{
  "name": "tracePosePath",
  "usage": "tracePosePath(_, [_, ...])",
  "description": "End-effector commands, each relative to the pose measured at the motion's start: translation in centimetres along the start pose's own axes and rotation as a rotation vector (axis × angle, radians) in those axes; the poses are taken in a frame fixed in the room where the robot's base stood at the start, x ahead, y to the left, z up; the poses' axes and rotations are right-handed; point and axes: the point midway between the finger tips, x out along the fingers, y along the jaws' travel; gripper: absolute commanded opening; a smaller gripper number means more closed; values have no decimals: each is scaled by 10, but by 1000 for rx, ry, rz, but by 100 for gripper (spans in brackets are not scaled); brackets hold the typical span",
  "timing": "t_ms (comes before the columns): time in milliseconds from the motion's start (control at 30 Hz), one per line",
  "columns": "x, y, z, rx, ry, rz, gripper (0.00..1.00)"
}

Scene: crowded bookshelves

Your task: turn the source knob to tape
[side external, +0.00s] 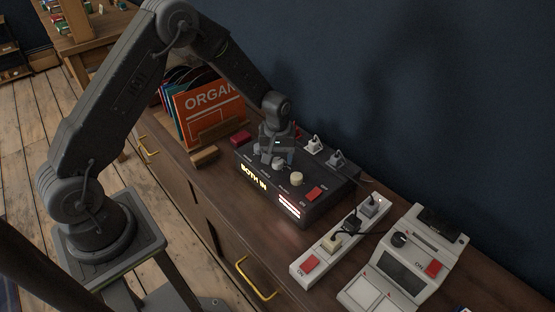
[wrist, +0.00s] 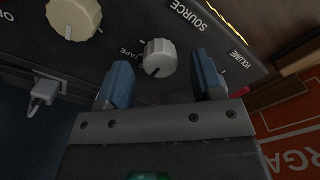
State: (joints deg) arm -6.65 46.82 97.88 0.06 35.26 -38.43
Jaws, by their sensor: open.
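The source knob (wrist: 158,57) is a pale grey, ridged knob on a dark panel, with "SOURCE" printed near it and "TAPE" at its left in the wrist view. Its dark pointer mark is toward the lower left in that view, off the TAPE print. My gripper (wrist: 161,68) is open, its two blue fingers on either side of the knob in that view; I cannot tell whether they touch it. In the side view my gripper (side external: 279,155) is over the black console (side external: 330,207), close to the grey source knob (side external: 278,164). Lit text on the console's front reads "BOTH IN".
A cream knob (wrist: 73,17) is near the source knob, and a red button (side external: 314,194) is farther along the console. Record sleeves (side external: 207,113) stand behind left. A power strip (side external: 335,244) and a white device (side external: 405,270) stand to the right.

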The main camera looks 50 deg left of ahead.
Motion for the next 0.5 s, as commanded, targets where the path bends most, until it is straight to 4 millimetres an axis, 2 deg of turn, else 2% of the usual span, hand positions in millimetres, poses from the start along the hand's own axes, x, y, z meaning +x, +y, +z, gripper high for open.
tracePosePath(200, [14, 0, 0, 0, 0, 0, 61])
tracePosePath(467, [14, 0, 0, 0, 0, 0, 61])
tracePosePath(500, [14, 0, 0, 0, 0, 0, 57])
